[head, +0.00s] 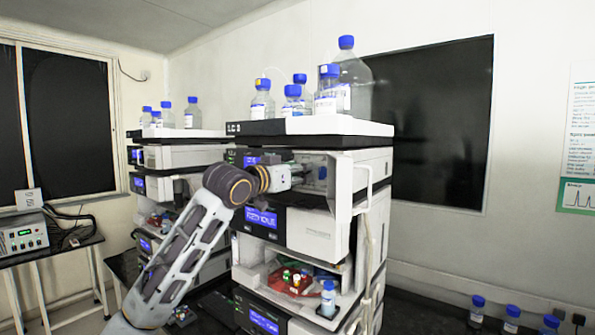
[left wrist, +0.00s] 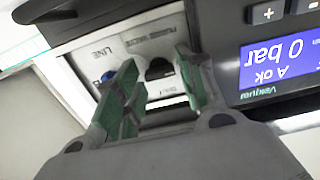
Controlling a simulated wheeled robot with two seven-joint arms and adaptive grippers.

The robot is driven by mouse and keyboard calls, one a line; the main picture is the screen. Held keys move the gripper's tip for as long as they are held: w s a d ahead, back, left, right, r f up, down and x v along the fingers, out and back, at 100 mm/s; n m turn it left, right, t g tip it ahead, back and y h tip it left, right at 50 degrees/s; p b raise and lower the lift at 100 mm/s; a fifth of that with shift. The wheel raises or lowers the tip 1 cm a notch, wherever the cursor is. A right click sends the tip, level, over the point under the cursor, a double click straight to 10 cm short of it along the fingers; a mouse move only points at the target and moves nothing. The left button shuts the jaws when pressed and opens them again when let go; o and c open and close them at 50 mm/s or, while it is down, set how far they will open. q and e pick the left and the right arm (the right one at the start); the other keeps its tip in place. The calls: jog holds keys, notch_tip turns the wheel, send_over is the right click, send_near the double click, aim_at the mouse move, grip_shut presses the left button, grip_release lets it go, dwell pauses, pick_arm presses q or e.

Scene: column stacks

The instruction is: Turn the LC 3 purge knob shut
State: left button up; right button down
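The LC 3 stack (head: 262,128) stands at the centre in the head view, its front panel door (head: 340,200) swung open. My left gripper (head: 297,172) reaches into the open bay of its upper module. In the left wrist view a black knob (left wrist: 159,69) sits on a white panel (left wrist: 120,50) with small inverted lettering, apparently the purge knob. My left gripper (left wrist: 160,75) is open, its green-padded fingers on either side of that knob; I cannot tell whether they touch it. A blue part (left wrist: 108,76) shows beside the left finger, partly hidden. My right gripper is out of view.
A blue display (left wrist: 281,64) beside the bay reads 0 bar, upside down in the wrist view. Blue-capped bottles (head: 325,92) stand on top of LC 3. Another stack (head: 165,155) stands behind on the left. More bottles (head: 512,318) stand at lower right.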

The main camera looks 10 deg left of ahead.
pick_arm(q)
jog(key=c, duration=0.7)
jog(key=shift+c, duration=0.2)
jog(key=shift+m, duration=0.4)
jog(key=m, duration=1.2)
jog(key=shift+m, duration=0.3)
jog(key=shift+d+f+m, duration=0.1)
jog(key=shift+m, duration=2.2)
